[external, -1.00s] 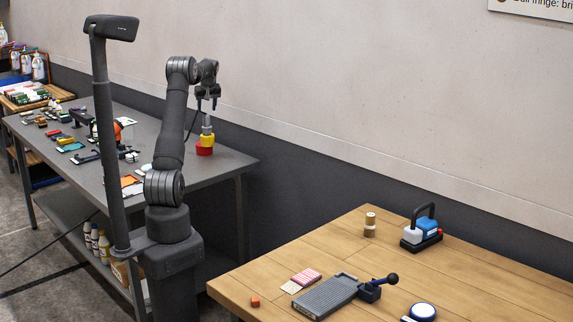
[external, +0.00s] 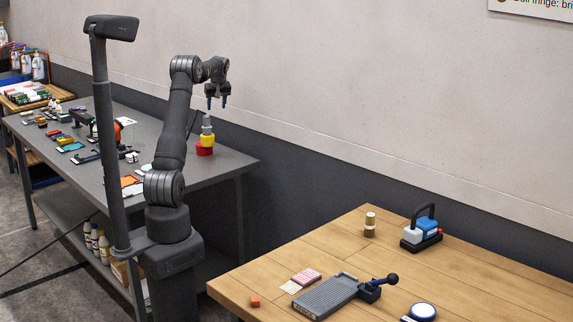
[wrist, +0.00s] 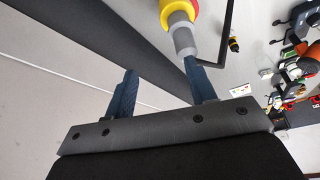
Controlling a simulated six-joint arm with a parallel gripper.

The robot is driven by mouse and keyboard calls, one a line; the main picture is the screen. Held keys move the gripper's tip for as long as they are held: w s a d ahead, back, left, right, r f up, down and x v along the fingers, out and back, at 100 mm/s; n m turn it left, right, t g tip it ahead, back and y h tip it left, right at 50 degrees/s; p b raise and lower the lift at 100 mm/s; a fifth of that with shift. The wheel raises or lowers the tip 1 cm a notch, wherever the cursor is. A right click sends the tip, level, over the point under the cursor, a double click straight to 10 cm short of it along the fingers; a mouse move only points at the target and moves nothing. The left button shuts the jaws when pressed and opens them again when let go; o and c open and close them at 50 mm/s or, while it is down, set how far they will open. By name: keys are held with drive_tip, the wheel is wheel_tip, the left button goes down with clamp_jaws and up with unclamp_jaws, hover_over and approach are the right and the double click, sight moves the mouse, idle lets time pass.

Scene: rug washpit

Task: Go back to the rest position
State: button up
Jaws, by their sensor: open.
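My gripper (external: 217,102) is open and empty, pointing down in the air beside the wall, above the right end of the grey table (external: 225,163). In the wrist view its two blue fingers (wrist: 162,85) stand well apart with nothing between them. A stack of red, yellow and grey pieces (external: 205,143) stands upright on that table, below and a little left of the gripper in the external view. The stack also shows in the wrist view (wrist: 181,25), near the right finger. The fingers look clear of it, though the wrist view overlaps them closely.
The grey table holds many small tools and an orange item (external: 131,182). The pale wall (external: 350,90) runs close behind the gripper.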

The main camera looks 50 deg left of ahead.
drive_tip(key=w+d+f+m+t, duration=0.1)
drive_tip(key=w+d+f+m, duration=0.1)
drive_tip(key=d, duration=0.8)
drive_tip(key=w+d+f+m+h, duration=0.1)
drive_tip(key=w+d+f+m, duration=0.1)
drive_tip(key=d, duration=0.7)
drive_tip(key=w+d+f+m+t, duration=0.1)
drive_tip(key=w+d+f+m, duration=0.1)
drive_tip(key=d, duration=0.8)
drive_tip(key=s+d+f+m+h, duration=0.1)
drive_tip(key=s+d+m, duration=0.1)
drive_tip(key=d, duration=1)
drive_tip(key=s+d+f+m+h, duration=0.1)
drive_tip(key=s+d+f+m, duration=0.1)
drive_tip(key=d, duration=1)
drive_tip(key=s+d+f+m+h, duration=0.1)
drive_tip(key=s+d+f+m, duration=0.1)
drive_tip(key=d, duration=1)
drive_tip(key=shift+s+d+f+m+t, duration=0.15)
drive_tip(key=shift+s+d+m+t, duration=0.15)
drive_tip(key=shift+m, duration=0.5)
